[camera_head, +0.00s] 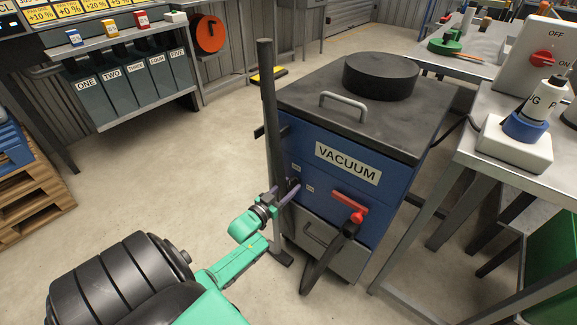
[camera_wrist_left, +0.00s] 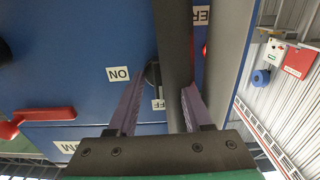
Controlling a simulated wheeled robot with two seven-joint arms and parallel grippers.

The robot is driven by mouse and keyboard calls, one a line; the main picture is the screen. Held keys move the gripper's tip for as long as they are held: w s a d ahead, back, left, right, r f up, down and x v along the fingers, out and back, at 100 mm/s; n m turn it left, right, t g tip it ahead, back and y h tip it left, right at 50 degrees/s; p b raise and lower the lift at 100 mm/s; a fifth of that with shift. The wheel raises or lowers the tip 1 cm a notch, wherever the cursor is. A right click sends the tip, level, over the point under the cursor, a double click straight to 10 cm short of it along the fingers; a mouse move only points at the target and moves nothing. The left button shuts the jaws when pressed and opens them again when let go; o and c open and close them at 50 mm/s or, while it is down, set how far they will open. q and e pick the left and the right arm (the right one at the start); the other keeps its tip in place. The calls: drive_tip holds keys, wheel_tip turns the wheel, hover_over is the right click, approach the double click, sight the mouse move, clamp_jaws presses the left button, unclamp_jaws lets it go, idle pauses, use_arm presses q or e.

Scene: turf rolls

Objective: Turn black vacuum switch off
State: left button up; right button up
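The blue vacuum cabinet (camera_head: 300,150) has a black top and a label reading VACUUM. My left gripper (camera_head: 291,189) reaches its front at the left side, by the small black switch (camera_head: 294,182). In the left wrist view, which is upside down, my left gripper (camera_wrist_left: 163,93) has its two purple fingers apart. The black switch knob (camera_wrist_left: 153,73) shows between them, nearer the left finger; contact cannot be told. An ON label (camera_wrist_left: 118,73) is left of the knob. An OFF label (camera_wrist_left: 158,104) is partly hidden. My right gripper is not in view.
A dark upright pole (camera_head: 268,110) stands close beside my left gripper. A red handle (camera_head: 349,201) with a black hose is right of the switch. A metal table (camera_head: 480,165) stands at the right.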

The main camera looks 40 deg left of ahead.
use_arm(q)
drive_tip(key=shift+s, duration=0.35)
drive_tip(key=s+p, duration=0.2)
drive_tip(key=s, duration=1.2)
drive_tip(key=shift+d+p, duration=0.15)
drive_tip(key=shift+p, duration=0.2)
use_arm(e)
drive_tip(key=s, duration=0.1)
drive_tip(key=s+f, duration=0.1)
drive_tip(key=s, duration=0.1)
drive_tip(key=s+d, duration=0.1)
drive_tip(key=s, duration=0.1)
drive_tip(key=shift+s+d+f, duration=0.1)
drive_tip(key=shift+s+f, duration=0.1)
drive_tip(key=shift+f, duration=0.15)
use_arm(q)
drive_tip(key=shift+w, duration=0.1)
